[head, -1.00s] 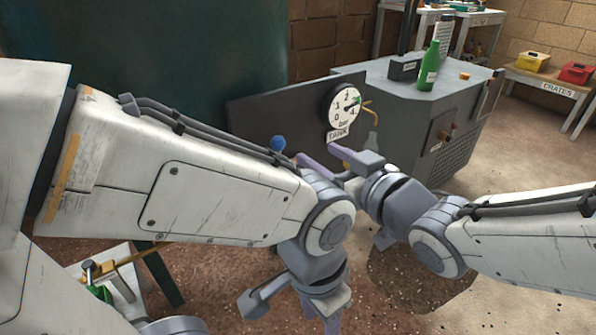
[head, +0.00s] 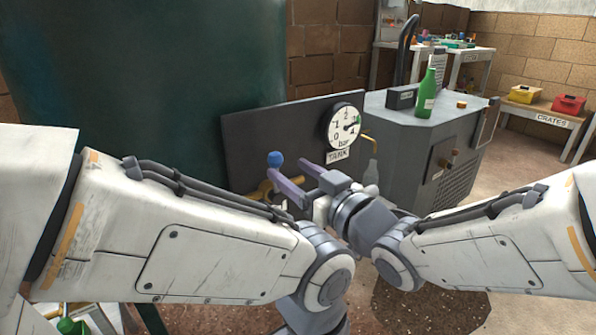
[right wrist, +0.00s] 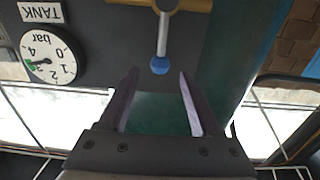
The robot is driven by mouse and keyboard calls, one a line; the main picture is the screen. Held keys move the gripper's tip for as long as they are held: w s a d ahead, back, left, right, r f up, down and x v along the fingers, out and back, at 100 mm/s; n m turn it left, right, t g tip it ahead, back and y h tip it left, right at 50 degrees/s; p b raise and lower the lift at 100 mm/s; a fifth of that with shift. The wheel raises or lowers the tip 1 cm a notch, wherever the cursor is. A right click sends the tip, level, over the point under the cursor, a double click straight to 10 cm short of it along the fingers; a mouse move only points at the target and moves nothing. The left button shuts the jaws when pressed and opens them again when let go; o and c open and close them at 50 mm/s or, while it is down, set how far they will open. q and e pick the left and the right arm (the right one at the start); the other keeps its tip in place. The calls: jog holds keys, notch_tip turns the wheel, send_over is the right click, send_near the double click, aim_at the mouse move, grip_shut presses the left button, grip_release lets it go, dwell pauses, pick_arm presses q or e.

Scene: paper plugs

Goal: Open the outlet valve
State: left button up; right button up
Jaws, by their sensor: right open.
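The outlet valve shows as a lever with a blue ball knob (head: 275,158) in front of the dark panel, with brass pipe (head: 266,188) below it. In the right wrist view the blue knob (right wrist: 160,65) hangs on a pale lever (right wrist: 163,35) from a brass fitting (right wrist: 185,4). My right gripper (head: 290,173) is open and empty, close to the knob. In the right wrist view the knob appears centred at the tips of its two fingers (right wrist: 158,75); I cannot tell whether it is between them. My left arm crosses the lower left; its gripper is out of frame.
A round gauge (head: 343,125) labelled TANK is on the dark panel (head: 245,140), against a large green tank (head: 150,70). A grey cabinet (head: 400,150) with a green bottle (head: 427,93) stands to the right. Crates (head: 570,104) sit on a far-right table.

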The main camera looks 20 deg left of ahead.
aim_at(280, 163)
jog(key=shift+w+a, duration=0.15)
jog(key=shift+a, duration=0.05)
dwell(0.3)
jog(key=shift+x, duration=2)
jog(key=c, duration=0.9)
